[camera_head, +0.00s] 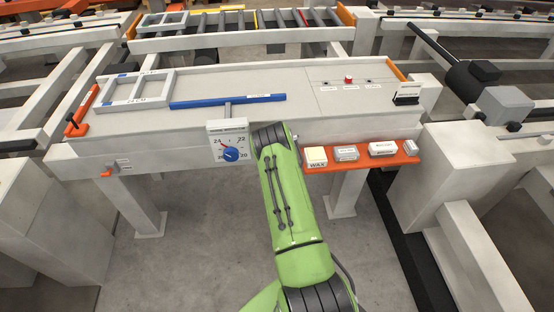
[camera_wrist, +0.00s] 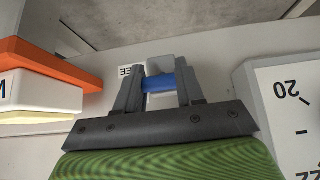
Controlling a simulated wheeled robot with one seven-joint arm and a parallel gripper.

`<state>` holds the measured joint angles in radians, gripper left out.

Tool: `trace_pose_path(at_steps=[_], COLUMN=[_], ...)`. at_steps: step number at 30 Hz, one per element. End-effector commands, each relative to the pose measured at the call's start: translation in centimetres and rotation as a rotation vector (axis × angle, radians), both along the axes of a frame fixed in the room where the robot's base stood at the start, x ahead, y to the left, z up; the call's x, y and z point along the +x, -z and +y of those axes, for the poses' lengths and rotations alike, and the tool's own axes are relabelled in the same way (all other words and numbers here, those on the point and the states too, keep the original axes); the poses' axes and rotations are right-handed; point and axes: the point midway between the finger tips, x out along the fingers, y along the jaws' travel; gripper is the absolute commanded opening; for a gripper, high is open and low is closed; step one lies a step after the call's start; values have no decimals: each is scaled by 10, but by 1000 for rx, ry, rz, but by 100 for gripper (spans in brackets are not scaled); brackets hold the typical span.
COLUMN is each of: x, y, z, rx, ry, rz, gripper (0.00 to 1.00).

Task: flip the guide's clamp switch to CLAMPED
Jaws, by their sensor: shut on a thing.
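The clamp switch shows in the wrist view as a blue handle (camera_wrist: 158,84) in front of a grey block on the table's front face. A white label (camera_wrist: 125,74) beside it, partly covered, shows the letters "EE" upside down. My gripper (camera_wrist: 158,79) is shut on the blue handle, one dark finger on each side. In the head view my green arm hides the switch and my fingers. The guide (camera_head: 228,102) is a long blue bar on the table top. The switch's exact position is hard to tell.
A dial box (camera_head: 227,126) with a blue knob (camera_head: 231,155) hangs on the front, close left of my arm. An orange shelf (camera_head: 350,164) with several blocks juts out on the right. A grey frame (camera_head: 136,89) lies on the table's left. The floor in front is clear.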

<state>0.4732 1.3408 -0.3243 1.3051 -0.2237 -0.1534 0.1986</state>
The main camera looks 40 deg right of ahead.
Motion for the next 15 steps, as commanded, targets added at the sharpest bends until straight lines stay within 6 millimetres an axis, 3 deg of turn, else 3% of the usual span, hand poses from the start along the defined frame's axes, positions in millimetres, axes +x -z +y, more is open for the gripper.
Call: trace_pose_path(at_steps=[2, 3, 7, 15], x=[0, 0, 0, 0], y=[1, 1, 1, 0], z=[1, 1, 0, 0], rx=[2, 2, 1, -1], ry=[-1, -1, 0, 0], rz=[1, 1, 1, -1], gripper=[7, 41, 61, 62])
